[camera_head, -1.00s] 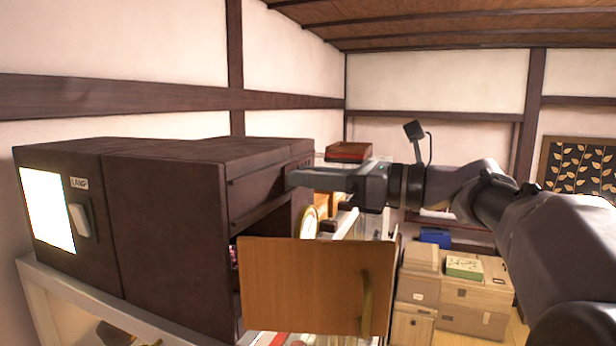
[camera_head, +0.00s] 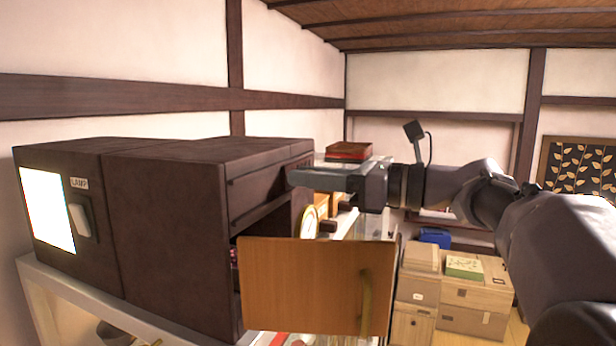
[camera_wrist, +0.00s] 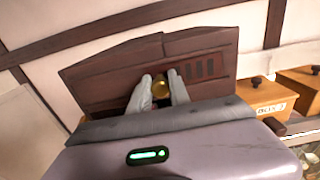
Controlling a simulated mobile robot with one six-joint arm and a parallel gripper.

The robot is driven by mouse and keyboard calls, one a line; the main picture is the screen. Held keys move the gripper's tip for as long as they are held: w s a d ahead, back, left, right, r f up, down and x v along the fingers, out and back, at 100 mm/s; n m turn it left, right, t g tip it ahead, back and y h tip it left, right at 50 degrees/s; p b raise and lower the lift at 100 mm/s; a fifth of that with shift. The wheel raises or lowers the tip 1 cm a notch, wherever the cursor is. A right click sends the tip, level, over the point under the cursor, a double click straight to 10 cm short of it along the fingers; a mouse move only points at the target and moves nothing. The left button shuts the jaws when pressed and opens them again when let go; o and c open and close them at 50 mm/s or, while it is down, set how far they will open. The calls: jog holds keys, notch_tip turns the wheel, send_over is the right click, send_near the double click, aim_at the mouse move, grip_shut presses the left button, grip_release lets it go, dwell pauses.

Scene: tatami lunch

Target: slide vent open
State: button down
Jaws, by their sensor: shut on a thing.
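The vent (camera_wrist: 198,70) is a row of several dark slots in the upper front panel of a dark brown cabinet (camera_head: 170,200). A small round brass knob (camera_wrist: 160,88) sits just left of the slots in the wrist view. My gripper (camera_wrist: 159,86) has its two grey fingers on either side of the knob, shut on it. In the head view my gripper (camera_head: 292,177) reaches the cabinet's front from the right, and its fingers hide the knob there. Several slots show uncovered; how far the slider has moved I cannot tell.
A wooden door (camera_head: 310,285) with a vertical handle hangs open below my gripper. A lamp switch (camera_head: 84,221) and a bright panel (camera_head: 46,210) are on the cabinet's side. Wooden drawer boxes (camera_wrist: 265,97) stand to the right. Cardboard boxes (camera_head: 470,305) are stacked beyond.

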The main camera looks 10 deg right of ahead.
jog(key=s+a, duration=0.1)
jog(key=s, duration=0.1)
jog(key=s+a+b, duration=0.1)
jog(key=s+a, duration=0.1)
jog(key=s+a+b, duration=0.1)
jog(key=s, duration=0.1)
jog(key=shift+a+r, duration=0.1)
jog(key=shift+a, duration=0.1)
jog(key=shift+w+d, duration=0.2)
jog(key=shift+w, duration=0.05)
jog(key=c, duration=1.2)
grip_release()
jog(key=shift+c, duration=0.2)
jog(key=shift+s+a, duration=0.1)
jog(key=shift+s+d+b, duration=0.15)
jog(key=shift+d+b, duration=0.15)
jog(key=shift+d, duration=0.2)
jog(key=b+v, duration=0.3)
jog(key=v, duration=1.3)
jog(key=shift+s+b, duration=0.25)
jog(key=shift+b, duration=0.1)
